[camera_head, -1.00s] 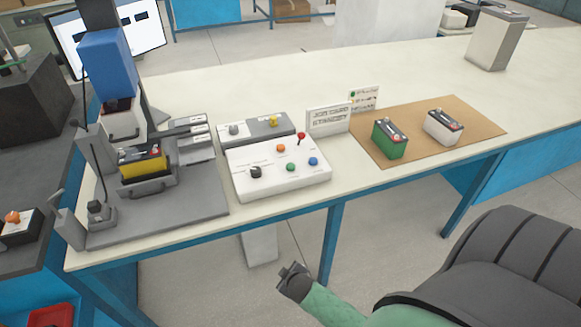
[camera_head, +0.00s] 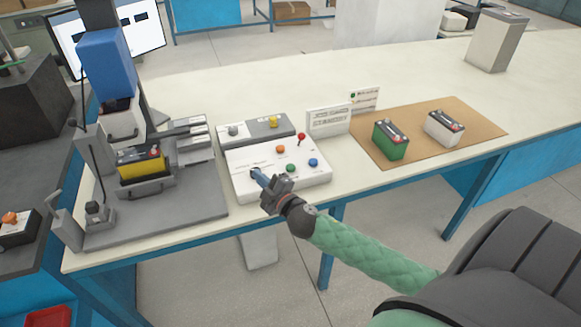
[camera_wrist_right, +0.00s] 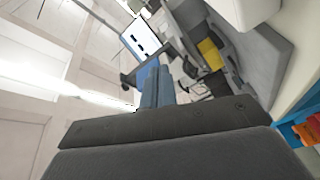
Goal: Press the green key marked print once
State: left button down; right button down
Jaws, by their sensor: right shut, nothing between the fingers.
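A white control box (camera_head: 240,189) stands on the bench with several coloured keys on its top. The green key (camera_head: 291,168) sits on the box's front half, left of the blue key (camera_head: 313,162). Its marking is too small to read. My right gripper (camera_head: 257,173) is shut and empty, with its blue fingertips at the black knob on the box's left side, left of the green key. I cannot tell whether they touch the knob. In the right wrist view the shut fingers (camera_wrist_right: 157,88) point toward the press. My left gripper is not in view.
A press with a yellow battery (camera_head: 141,163) stands left. A green battery (camera_head: 390,140) and a white battery (camera_head: 443,127) stand on a brown mat (camera_head: 480,122) at right.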

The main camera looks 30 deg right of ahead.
jog(key=w+r+n+g+y, duration=0.55)
jog(key=n+y, duration=0.45)
jog(key=n, duration=0.7)
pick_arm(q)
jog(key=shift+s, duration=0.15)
pick_arm(e)
jog(key=d+f+n+g+h, duration=0.1)
jog(key=d+n+g+h, duration=0.4)
jog(key=d, duration=1.1)
jog(key=shift+w+f+n+g, duration=0.15)
jog(key=shift+w+n+g, duration=0.25)
jog(key=shift+n+g, duration=0.6)
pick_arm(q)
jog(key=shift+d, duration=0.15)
